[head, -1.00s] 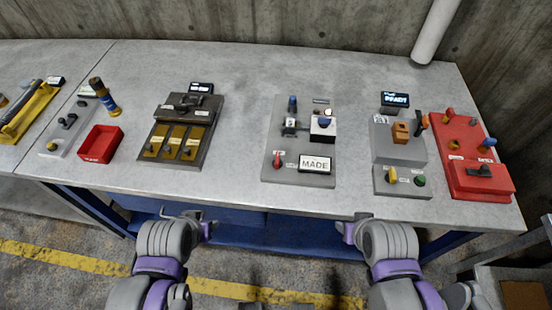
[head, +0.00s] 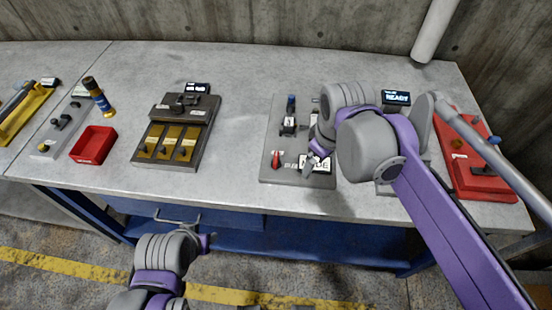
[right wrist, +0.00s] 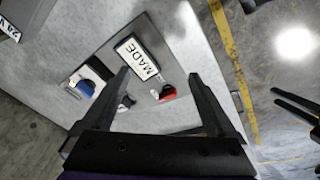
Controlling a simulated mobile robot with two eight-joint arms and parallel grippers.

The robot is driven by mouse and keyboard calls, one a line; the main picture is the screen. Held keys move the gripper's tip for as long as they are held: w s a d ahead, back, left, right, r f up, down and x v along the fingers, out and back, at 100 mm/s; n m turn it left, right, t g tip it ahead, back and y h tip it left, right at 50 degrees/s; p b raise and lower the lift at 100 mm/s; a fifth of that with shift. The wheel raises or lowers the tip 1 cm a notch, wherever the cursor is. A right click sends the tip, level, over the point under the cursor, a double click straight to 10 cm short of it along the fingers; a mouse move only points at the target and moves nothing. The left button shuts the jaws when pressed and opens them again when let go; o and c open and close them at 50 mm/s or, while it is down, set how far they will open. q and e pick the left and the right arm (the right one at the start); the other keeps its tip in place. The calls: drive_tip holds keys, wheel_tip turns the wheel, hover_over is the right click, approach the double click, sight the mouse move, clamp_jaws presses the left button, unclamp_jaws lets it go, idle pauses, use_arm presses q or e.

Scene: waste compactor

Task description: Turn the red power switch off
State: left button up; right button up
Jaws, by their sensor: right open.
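The red switch (head: 277,159) sits at the front left of a grey panel (head: 272,178) on the table. In the right wrist view the red switch (right wrist: 167,93) shows between my two fingers, nearer the right one. In the right wrist view, my right gripper (right wrist: 160,74) is open, with nothing held. My left gripper (head: 207,243) is in front of the table edge, too small to read its jaws.
A brass-plated panel (head: 158,164) and red tray (head: 93,144) stand left. Bare tabletop lies between panels.

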sight(276, 158)
drive_tip(key=w+a+r+n+g+b, duration=0.1)
drive_tip(key=w+a+n+g+b, duration=0.1)
drive_tip(key=w+a+n, duration=0.7)
drive_tip(key=shift+m, duration=0.6)
drive_tip(key=f, duration=0.7)
drive_tip(key=s+a+f+b, duration=0.1)
drive_tip(key=f, duration=0.2)
drive_tip(key=shift+f, duration=0.2)
drive_tip(key=c, duration=1.4)
drive_tip(key=shift+o, duration=0.2)
